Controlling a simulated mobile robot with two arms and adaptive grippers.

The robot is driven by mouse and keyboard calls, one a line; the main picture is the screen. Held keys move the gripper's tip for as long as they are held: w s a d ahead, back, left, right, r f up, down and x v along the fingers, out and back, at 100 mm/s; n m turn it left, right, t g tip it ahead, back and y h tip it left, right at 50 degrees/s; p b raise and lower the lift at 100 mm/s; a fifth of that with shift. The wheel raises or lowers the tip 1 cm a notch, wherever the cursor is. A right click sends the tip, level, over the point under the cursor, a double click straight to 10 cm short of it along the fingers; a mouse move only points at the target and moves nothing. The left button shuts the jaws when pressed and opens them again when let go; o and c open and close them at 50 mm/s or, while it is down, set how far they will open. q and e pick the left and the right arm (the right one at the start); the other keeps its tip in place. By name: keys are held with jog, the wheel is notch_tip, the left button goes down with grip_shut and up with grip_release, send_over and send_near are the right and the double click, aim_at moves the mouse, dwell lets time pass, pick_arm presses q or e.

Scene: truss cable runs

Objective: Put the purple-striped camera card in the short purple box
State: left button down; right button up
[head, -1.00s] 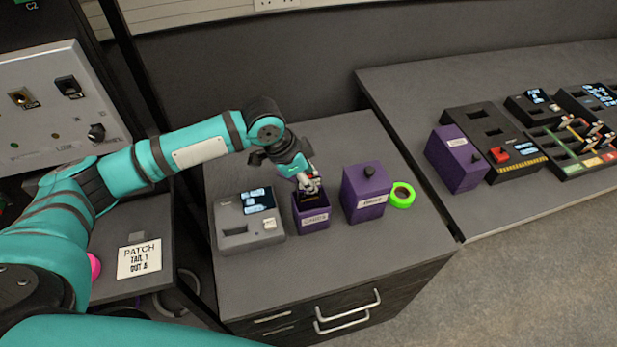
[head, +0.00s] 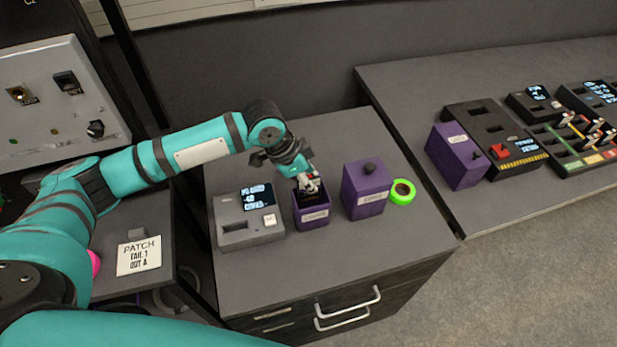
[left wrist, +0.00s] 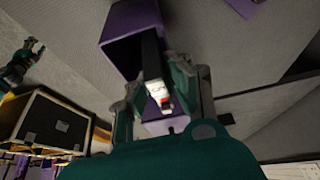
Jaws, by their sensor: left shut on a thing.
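The short purple box (head: 312,222) stands open-topped on the grey cabinet, with a pale label on its front. My left gripper (head: 309,186) is over its mouth, pointing down, shut on a thin dark card (left wrist: 152,58) with a white and red end between the fingers. The left wrist view shows the gripper (left wrist: 160,100) around this end and a purple box wall (left wrist: 118,25) behind the card. The card's dark part is at the box mouth in the head view; how deep it reaches is hidden. No purple stripe can be made out. My right gripper is not in view.
A taller purple box (head: 366,190) with a black knob stands close to the right, beside a green tape roll (head: 402,192). A grey device (head: 235,232) with a screen is close to the left. Another purple box (head: 457,160) and black card trays stand on the right table.

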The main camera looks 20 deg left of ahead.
pick_arm(q)
jog(key=shift+f, duration=0.3)
jog(key=c, duration=1.2)
grip_release()
jog(key=shift+c, duration=1.2)
jog(key=shift+r, duration=0.1)
notch_tip(320, 180, up, 8)
jog(key=p, duration=0.9)
